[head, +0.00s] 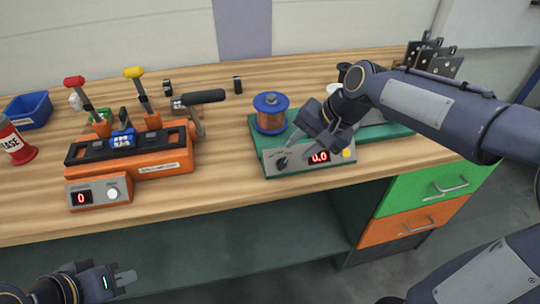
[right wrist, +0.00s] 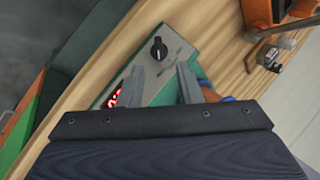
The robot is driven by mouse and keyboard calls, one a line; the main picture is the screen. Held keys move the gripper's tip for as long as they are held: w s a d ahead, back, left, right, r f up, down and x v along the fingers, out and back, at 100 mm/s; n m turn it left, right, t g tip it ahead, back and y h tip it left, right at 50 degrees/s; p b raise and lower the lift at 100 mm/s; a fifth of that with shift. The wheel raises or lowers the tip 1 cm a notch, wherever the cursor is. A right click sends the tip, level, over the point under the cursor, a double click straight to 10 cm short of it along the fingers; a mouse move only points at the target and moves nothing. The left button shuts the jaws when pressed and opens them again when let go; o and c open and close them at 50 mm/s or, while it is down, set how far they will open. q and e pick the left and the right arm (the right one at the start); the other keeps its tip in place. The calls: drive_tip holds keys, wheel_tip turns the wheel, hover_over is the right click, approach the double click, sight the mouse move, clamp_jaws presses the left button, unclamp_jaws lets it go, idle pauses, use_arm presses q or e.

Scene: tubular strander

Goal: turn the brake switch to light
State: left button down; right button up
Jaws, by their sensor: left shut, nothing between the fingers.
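The brake switch is a black rotary knob (right wrist: 158,48) on the light grey front panel of a green-based machine (head: 262,140). Its pointer mark shows in the right wrist view, but the position labels are too small to read. My right gripper (right wrist: 158,82) is open, its two grey fingers apart on the near side of the knob, with nothing between them. In the head view the right gripper (head: 290,150) hangs over the panel by the knob (head: 282,162), partly covering the panel. My left gripper (head: 124,279) is shut and empty, low in front of the bench.
A red display (head: 319,157) and a yellow button (head: 348,153) are right of the knob. A copper spool (head: 271,113) stands behind the panel. An orange lever unit (head: 150,160) is to the left, with a blue bin (head: 28,110) beyond. Bare wood lies between the machines.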

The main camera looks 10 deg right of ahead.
sight(285, 161)
drive_tip(key=x, duration=0.6)
drive_tip(key=shift+f+b, duration=0.2)
drive_tip(key=shift+b, duration=0.15)
clamp_jaws()
